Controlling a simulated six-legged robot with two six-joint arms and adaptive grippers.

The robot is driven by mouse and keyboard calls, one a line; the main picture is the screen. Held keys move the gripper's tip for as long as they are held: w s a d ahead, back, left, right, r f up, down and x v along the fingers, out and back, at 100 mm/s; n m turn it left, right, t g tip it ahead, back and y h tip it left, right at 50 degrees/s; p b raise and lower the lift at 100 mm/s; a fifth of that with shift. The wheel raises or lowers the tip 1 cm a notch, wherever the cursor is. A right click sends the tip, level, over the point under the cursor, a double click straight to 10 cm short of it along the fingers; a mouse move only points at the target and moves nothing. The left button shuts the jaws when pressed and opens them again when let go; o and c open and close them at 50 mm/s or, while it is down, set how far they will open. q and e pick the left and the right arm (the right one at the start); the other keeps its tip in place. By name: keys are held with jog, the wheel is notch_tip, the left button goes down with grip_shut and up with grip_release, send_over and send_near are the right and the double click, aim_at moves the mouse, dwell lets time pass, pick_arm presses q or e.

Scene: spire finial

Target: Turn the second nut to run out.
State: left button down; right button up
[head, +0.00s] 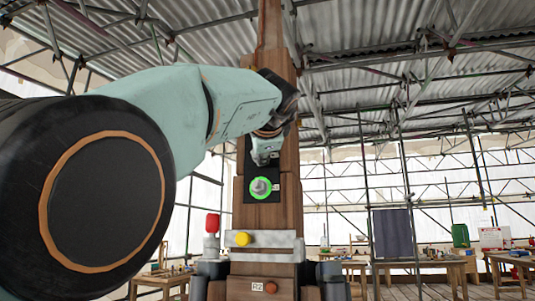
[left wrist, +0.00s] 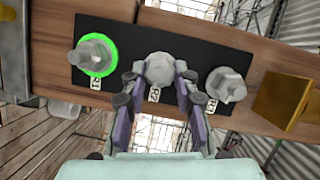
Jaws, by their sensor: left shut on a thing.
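In the left wrist view a black plate (left wrist: 118,42) on the wooden spire (left wrist: 52,22) carries three grey nuts in a row. The left-hand nut (left wrist: 93,53) sits in a bright green ring, with a label reading R1 beside it. The middle nut (left wrist: 159,69) is between the fingertips of my left gripper (left wrist: 160,78), which is shut on it. The right-hand nut (left wrist: 226,85) stands free. In the head view my left gripper (head: 264,153) is at the plate just above the green-ringed nut (head: 261,188) and hides the nuts above. My right gripper is not in view.
Below the plate, a grey ledge (head: 275,254) with a yellow knob (head: 242,239) crosses the spire. A red-topped part (head: 212,223) stands left of it. A tan block (left wrist: 284,101) juts out beside the right-hand nut. Workbenches (head: 430,265) and scaffolding stand behind.

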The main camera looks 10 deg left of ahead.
pick_arm(q)
jog(key=shift+f, duration=0.1)
jog(key=c, duration=1)
grip_release()
